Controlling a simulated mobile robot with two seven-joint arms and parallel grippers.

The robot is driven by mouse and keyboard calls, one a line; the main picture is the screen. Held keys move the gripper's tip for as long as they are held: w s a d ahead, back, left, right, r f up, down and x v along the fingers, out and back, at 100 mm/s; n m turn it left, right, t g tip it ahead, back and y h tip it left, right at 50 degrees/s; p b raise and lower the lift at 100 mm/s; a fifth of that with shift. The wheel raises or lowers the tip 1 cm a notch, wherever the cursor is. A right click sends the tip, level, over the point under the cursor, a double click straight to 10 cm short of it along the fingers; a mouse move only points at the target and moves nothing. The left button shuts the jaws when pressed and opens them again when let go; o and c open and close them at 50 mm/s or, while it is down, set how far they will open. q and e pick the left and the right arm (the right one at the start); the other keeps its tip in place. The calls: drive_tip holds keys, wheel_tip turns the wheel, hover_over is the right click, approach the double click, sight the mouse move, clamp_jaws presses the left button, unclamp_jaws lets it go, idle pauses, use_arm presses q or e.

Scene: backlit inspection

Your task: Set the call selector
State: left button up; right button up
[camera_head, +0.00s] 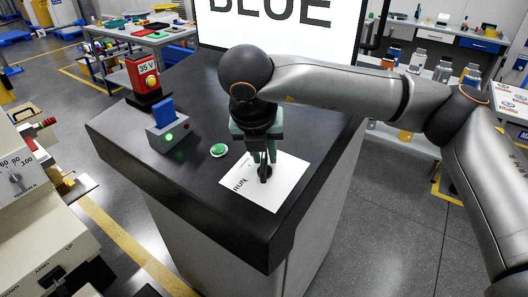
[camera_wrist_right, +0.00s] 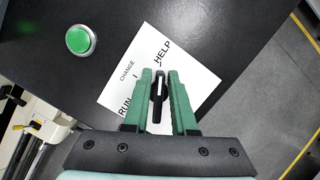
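The call selector is a black knob (camera_wrist_right: 158,88) with a white line on it, set on a white card (camera_wrist_right: 199,92) on the dark counter. The card carries the words RUN, CHANGE and HELP. In the wrist view the white line runs up the picture, towards the HELP side. My right gripper (camera_head: 266,160) points down over the card. Its green fingers (camera_wrist_right: 159,78) stand on either side of the knob, with narrow gaps seeming to show beside it. Part of the knob is hidden in the head view. My left gripper is not in view.
A screen (camera_head: 277,30) behind the counter reads BLUE. A green button (camera_head: 218,150) sits left of the card. A grey box (camera_head: 168,134) with a blue piece and green light, and a red unit (camera_head: 143,73) marked 35 V, stand farther left.

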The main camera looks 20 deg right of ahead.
clamp_jaws()
idle(0.3)
